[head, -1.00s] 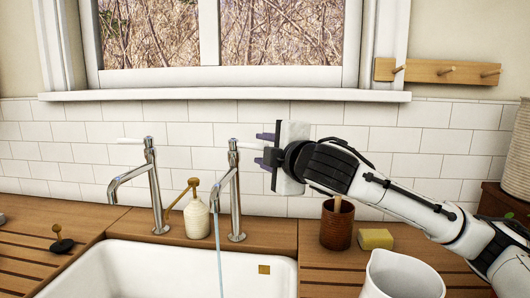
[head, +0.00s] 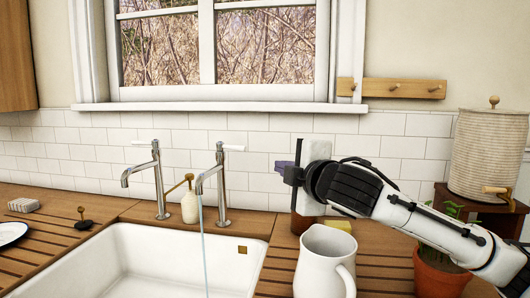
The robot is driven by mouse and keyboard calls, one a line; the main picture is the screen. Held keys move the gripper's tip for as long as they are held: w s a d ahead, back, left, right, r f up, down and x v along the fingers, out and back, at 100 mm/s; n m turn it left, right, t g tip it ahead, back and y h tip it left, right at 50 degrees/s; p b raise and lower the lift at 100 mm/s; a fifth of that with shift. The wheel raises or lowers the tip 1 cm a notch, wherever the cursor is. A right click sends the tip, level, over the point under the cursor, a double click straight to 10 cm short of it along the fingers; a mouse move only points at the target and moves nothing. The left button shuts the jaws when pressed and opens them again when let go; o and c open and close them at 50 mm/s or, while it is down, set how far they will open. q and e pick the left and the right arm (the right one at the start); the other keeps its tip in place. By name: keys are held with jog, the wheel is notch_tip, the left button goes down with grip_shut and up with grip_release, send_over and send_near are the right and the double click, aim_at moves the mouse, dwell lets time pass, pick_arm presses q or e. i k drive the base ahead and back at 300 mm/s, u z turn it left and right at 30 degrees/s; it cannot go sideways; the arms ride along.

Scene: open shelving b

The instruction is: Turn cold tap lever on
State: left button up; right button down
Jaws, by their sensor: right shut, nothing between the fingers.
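Two chrome taps stand behind the white sink (head: 125,235). The left tap (head: 158,185) has a white lever (head: 143,142) pointing left, and no water shows from its spout. The right tap (head: 221,185) has a white lever (head: 234,147) pointing right, and a thin stream of water (head: 203,240) falls from its spout into the sink. No mark shows which tap is cold. My right gripper (head: 279,167) is shut and empty, right of the right tap's lever and apart from it. My left gripper is out of view.
A soap bottle (head: 189,207) stands between the taps. A white jug (head: 325,262) stands on the right counter below my right arm. A peg rail (head: 400,88) hangs on the wall above.

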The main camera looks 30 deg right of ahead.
aim_at(220, 146)
jog(key=k, duration=0.8)
jog(key=z, duration=1.55)
jog(key=i, duration=0.85)
jog(key=u, duration=2.2)
jog(key=i, duration=0.5)
